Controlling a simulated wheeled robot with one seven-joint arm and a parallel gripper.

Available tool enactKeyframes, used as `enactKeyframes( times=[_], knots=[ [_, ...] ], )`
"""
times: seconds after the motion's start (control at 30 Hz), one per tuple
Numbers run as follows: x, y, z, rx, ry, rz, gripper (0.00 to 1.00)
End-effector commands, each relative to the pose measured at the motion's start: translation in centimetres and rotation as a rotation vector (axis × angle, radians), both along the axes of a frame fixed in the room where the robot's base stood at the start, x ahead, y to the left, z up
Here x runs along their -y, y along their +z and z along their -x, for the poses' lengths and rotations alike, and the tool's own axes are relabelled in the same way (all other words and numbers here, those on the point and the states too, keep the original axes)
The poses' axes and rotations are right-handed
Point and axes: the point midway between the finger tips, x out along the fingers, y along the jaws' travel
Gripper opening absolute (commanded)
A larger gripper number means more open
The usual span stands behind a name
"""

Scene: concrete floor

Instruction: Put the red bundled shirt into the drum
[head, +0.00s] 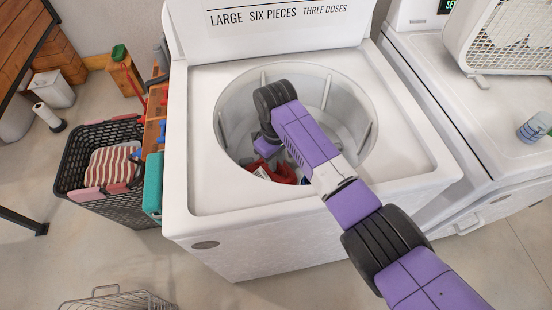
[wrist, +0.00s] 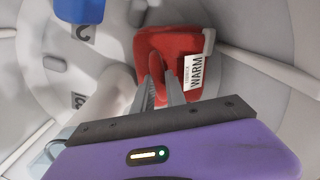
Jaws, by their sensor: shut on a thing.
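The red bundled shirt (wrist: 178,47) carries a white tag reading "WARM" and lies inside the drum in the wrist view. My gripper (wrist: 165,85) is shut on a fold of it. In the head view my arm reaches down into the open drum (head: 356,95) of the white top-loading washer (head: 240,235). There the red shirt (head: 283,173) shows low in the drum beneath my arm, partly hidden by it. My fingertips are hidden in the head view.
A blue thing (wrist: 80,9) lies in the drum at the top left of the wrist view. A black basket (head: 75,165) with a striped cloth (head: 112,165) stands left of the washer. A second white machine (head: 480,120) with a fan on top (head: 505,40) stands at the right.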

Motion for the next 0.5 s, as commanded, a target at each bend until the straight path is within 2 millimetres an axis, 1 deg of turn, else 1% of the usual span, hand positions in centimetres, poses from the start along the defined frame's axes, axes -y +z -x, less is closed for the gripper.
enactKeyframes(
  times=[0.37, 0.4, 0.47, 0.5],
  knots=[
    [-0.03, -0.26, -0.02, 0.001, 0.000, -0.001, 0.00],
    [-0.02, -0.26, -0.02, 0.001, 0.000, -0.001, 0.22],
    [-0.02, -0.26, -0.02, 0.001, 0.000, -0.001, 0.34],
    [-0.02, -0.26, -0.02, 0.001, 0.000, -0.001, 0.42]
  ],
)
